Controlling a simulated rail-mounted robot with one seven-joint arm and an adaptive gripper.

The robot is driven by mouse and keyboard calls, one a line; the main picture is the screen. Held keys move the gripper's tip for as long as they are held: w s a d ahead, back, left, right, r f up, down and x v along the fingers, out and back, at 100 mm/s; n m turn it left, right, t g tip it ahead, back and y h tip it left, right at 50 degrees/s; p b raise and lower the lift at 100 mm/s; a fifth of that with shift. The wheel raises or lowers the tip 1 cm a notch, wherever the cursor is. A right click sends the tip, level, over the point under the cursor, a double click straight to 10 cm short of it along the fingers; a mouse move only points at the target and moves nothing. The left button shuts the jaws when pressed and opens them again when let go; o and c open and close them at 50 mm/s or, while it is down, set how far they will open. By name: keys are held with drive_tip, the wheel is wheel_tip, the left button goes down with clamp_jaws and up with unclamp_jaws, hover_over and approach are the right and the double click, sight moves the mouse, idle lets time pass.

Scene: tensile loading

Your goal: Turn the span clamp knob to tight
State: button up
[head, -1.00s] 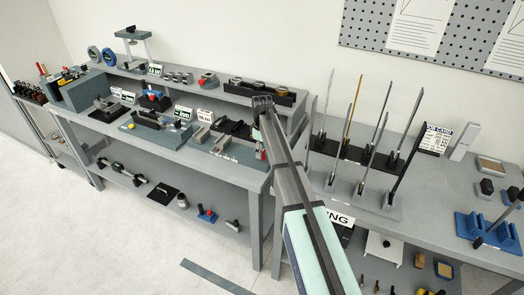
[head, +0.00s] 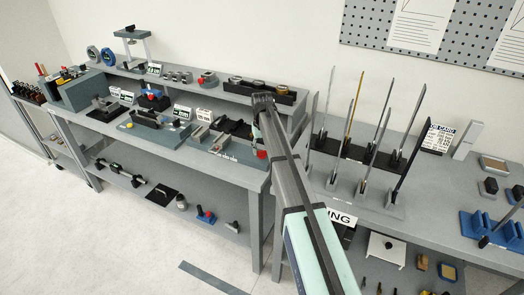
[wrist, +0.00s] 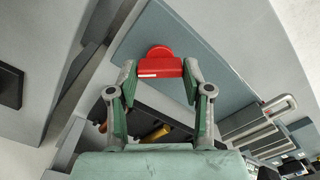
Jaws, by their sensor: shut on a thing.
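The red knob (wrist: 158,60) is between the two fingertips of my gripper (wrist: 160,70) in the wrist view. The fingers touch it from both sides and are shut on it. A pale mark shows along the knob's near edge. In the head view the red knob (head: 262,154) is at the right front end of the grey workbench, just left of my arm. My arm hides most of my gripper and part of the clamp there. I cannot read any tight or loose marking.
Fixtures and label cards stand on the bench (head: 225,160) left of the knob. A raised shelf with a black tray (head: 284,97) is behind. To the right, a rack of upright thin rods (head: 355,150) stands close to my arm on another table.

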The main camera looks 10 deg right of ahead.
drive_tip(key=m+b, duration=0.1)
drive_tip(key=m, duration=0.3)
drive_tip(key=shift+m, duration=2.1)
drive_tip(key=o, duration=1.2)
drive_tip(key=shift+c, duration=0.2)
wheel_tip(320, 180, up, 12)
